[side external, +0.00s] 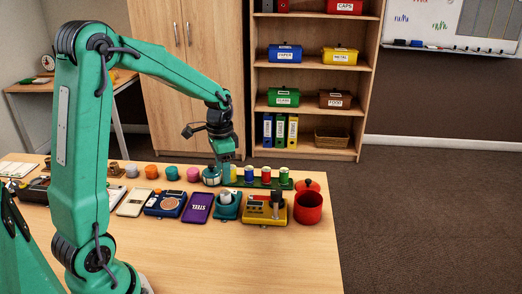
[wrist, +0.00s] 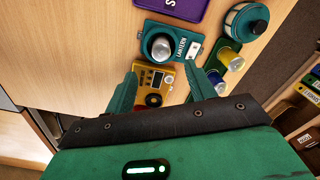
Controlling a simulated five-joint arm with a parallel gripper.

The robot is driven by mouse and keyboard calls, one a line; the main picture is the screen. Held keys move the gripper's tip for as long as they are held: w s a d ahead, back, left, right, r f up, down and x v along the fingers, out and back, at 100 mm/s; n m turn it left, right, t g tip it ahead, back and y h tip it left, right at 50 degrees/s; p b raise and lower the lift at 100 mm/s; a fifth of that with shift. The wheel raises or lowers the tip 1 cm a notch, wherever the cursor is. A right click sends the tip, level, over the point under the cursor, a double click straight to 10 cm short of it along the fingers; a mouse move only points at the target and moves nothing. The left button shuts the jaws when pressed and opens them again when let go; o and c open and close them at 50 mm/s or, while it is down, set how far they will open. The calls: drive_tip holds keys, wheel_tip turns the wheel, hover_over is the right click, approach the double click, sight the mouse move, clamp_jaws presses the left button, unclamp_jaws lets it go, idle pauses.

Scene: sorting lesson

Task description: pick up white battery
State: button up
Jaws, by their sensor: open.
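I cannot clearly make out a white battery. In the side view a green rack (side external: 257,184) holds several upright coloured cylinders, among them a blue one (side external: 248,173), a red one (side external: 266,175) and a green one (side external: 284,175). The wrist view shows part of the rack (wrist: 226,48) with two shiny-topped cylinders. A small pale piece (wrist: 195,47) sits beside the teal lantern (wrist: 160,47); what it is I cannot tell. My gripper (wrist: 166,82) is open, its fingers apart with nothing held between them. In the side view my gripper (side external: 224,165) is near the rack's left end.
A yellow radio (side external: 263,211) and a red pot (side external: 308,208) stand right of the lantern (side external: 227,204). A purple device (side external: 198,208) and a blue device (side external: 166,203) lie to the left. A teal round container (side external: 211,177) is beside the rack. The table's front is clear.

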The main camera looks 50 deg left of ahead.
sight(226, 191)
drive_tip(key=shift+w+f, duration=0.15)
drive_tip(key=shift+f, duration=3.75)
drive_tip(key=c, duration=1.1)
drive_tip(key=shift+c, duration=0.2)
drive_tip(key=shift+r, duration=0.2)
drive_tip(key=shift+r, duration=0.55)
drive_tip(key=r, duration=0.3)
drive_tip(key=shift+d+r, duration=0.1)
drive_tip(key=shift+d, duration=0.2)
drive_tip(key=s+d+r, duration=0.2)
drive_tip(key=d+r, duration=0.4)
drive_tip(key=d, duration=0.4)
drive_tip(key=shift+s+d+r, duration=0.2)
drive_tip(key=shift+d, duration=0.2)
